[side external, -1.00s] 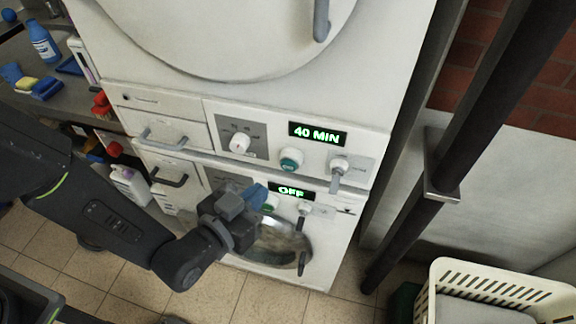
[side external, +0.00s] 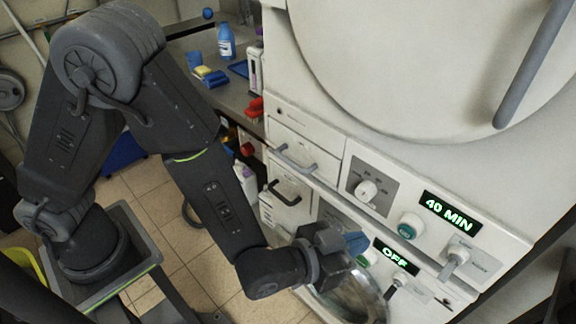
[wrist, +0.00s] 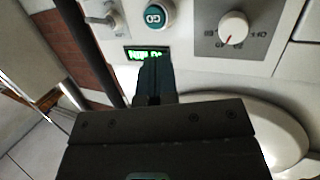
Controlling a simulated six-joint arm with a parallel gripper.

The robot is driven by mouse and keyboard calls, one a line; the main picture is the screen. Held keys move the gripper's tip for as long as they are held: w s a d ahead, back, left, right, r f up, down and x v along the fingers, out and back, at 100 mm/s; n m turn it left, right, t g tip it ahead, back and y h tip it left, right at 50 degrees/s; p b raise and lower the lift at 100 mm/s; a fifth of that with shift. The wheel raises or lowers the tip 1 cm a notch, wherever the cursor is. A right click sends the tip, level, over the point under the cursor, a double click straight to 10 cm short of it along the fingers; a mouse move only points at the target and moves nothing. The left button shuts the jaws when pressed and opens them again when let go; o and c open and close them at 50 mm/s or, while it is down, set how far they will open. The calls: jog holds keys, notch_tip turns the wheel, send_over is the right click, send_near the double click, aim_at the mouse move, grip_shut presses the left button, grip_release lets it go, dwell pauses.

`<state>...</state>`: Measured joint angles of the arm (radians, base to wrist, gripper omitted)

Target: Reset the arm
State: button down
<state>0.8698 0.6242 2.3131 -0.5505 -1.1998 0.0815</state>
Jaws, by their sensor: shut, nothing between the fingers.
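My gripper (side external: 357,242) is shut and empty, with its dark blue fingers in front of the lower white machine's control panel. It is close to a green button (side external: 365,258), left of the lit OFF display (side external: 396,257). I cannot tell whether it touches the panel. In the wrist view the shut fingers (wrist: 154,72) partly cover a lit green display (wrist: 140,52), whose text appears upside down.
The upper machine has a 40 MIN display (side external: 449,211), a dial (side external: 367,191), a teal button (side external: 410,226) and a lever (side external: 455,260). Drawer handles (side external: 295,158) stick out at the left. A shelf with a blue bottle (side external: 226,41) is behind. Floor tiles (side external: 150,196) show between.

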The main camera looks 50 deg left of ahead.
jog(key=w+a+r+n+g+y, duration=0.15)
jog(key=a+r+g, duration=0.35)
jog(key=a+r, duration=0.85)
jog(key=s+a+r+n+g+y, duration=0.2)
jog(key=s+a+r+g+y, duration=0.1)
jog(key=s+a, duration=1.2)
jog(key=shift+g+y, duration=0.45)
jog(key=shift+g, duration=0.15)
